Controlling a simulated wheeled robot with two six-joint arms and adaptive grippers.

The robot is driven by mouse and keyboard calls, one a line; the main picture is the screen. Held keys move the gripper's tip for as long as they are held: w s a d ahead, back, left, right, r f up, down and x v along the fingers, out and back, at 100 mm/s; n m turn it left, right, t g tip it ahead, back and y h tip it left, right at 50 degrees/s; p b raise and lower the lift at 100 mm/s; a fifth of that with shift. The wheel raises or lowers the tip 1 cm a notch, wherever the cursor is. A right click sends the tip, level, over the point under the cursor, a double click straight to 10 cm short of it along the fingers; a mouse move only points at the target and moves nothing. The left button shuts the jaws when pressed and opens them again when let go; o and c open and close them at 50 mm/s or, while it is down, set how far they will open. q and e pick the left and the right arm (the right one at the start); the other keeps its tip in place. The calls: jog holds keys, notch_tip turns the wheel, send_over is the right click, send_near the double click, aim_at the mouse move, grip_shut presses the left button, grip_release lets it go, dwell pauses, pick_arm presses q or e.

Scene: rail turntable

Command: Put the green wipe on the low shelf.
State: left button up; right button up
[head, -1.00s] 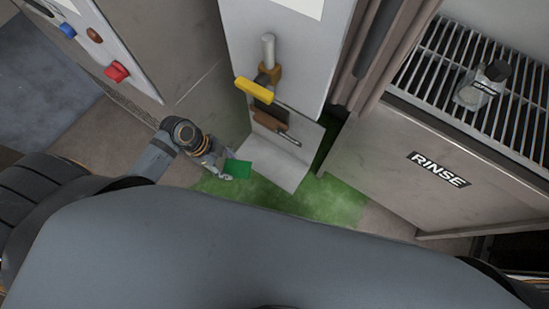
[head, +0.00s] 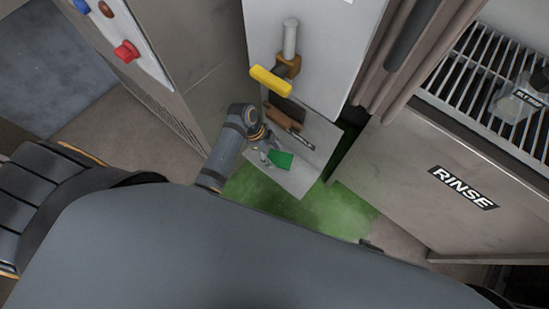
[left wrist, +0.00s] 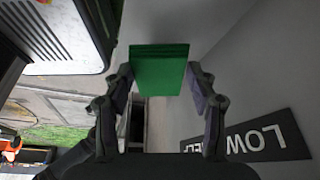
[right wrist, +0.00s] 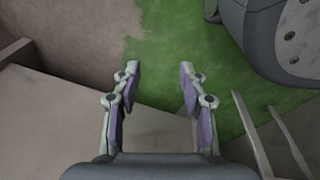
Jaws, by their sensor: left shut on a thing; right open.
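The green wipe (head: 281,160) is a small green folded block. My left gripper (head: 268,158) is shut on it and holds it over the light grey low shelf (head: 294,184). In the left wrist view the wipe (left wrist: 158,70) sits between both fingertips. A dark label with upside-down "LOW" (left wrist: 262,140) shows at the lower right there. I cannot tell whether the wipe touches the shelf. My right gripper (right wrist: 158,72) is open and empty in the right wrist view, above green-stained floor.
A brown-handled tool (head: 284,118) lies at the back of the shelf. A yellow-handled valve (head: 270,80) is on the white panel above. The RINSE cabinet (head: 410,165), with a grate on top, stands right. A red button (head: 126,51) is on the left cabinet. Green stain (head: 310,212) covers the floor below.

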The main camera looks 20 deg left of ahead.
aim_at(272, 154)
pick_arm(q)
jog(key=shift+w+d+f, duration=0.1)
jog(key=shift+w+f, duration=0.05)
pick_arm(e)
jog(key=shift+w, duration=0.15)
pick_arm(q)
notch_tip(272, 154, down, 3)
jog(key=shift+w+d+f+b, duration=0.1)
jog(key=shift+w+f+b, duration=0.1)
jog(key=shift+b, duration=0.5)
pick_arm(e)
jog(key=shift+w+a+r, duration=0.2)
jog(key=shift+w+r, duration=0.35)
jog(key=shift+w+a+r, duration=0.2)
jog(key=shift+w+r, duration=0.35)
pick_arm(q)
jog(key=shift+s+f, duration=0.1)
jog(key=o, duration=1.1)
